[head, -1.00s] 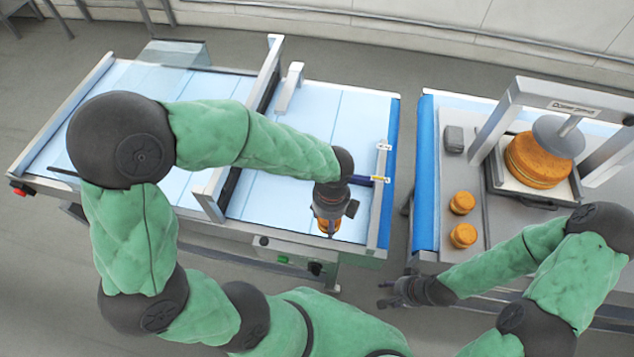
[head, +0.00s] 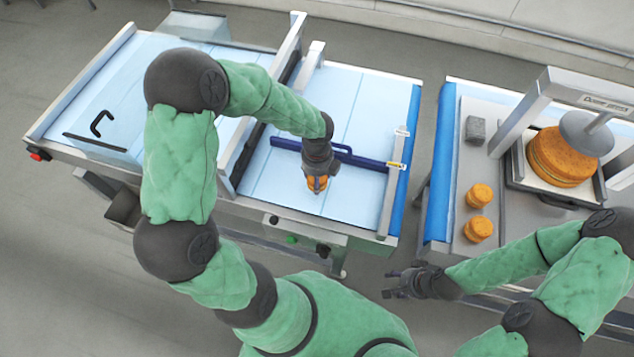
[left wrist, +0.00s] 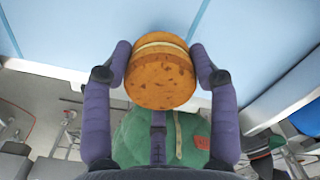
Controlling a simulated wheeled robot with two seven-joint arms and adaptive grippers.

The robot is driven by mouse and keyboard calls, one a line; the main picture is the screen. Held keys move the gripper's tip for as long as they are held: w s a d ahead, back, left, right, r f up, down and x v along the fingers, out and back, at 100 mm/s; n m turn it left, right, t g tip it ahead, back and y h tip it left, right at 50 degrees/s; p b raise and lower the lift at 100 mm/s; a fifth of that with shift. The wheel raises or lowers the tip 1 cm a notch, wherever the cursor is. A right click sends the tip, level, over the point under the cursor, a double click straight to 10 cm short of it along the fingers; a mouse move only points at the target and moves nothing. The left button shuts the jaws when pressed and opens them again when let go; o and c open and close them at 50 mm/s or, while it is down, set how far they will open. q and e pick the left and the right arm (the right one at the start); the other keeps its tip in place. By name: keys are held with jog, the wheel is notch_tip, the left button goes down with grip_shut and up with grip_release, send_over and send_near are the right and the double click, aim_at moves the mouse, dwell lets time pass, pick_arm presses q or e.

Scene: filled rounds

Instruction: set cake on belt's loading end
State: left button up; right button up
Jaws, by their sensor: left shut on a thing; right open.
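A small round filled cake (left wrist: 160,75) is between the fingers of my left gripper (left wrist: 160,72), which is shut on it. In the head view the cake (head: 317,183) shows just below the left gripper (head: 318,174), over the right part of the light blue belt (head: 345,105), near its front edge. I cannot tell whether it touches the belt. A dark blue bar (head: 350,158) lies across the belt just behind the gripper. My right gripper (head: 392,284) is open and empty, in front of the gap between the two tables.
On the right table two small cakes (head: 479,195) (head: 480,229) stand near a grey block (head: 475,129). A press (head: 548,100) holds a large round cake (head: 563,157). A metal gantry (head: 283,75) spans the belt left of my left gripper.

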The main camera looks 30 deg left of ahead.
pick_arm(q)
jog(key=shift+w+a+f+b, duration=0.1)
jog(key=shift+f+b, duration=0.3)
jog(key=shift+f, duration=1.25)
jog(key=shift+f, duration=0.15)
jog(key=o, duration=0.8)
jog(key=shift+r, duration=0.25)
notch_tip(320, 180, up, 12)
jog(key=p, duration=0.2)
jog(key=shift+f+p, duration=0.1)
jog(key=shift+p, duration=0.25)
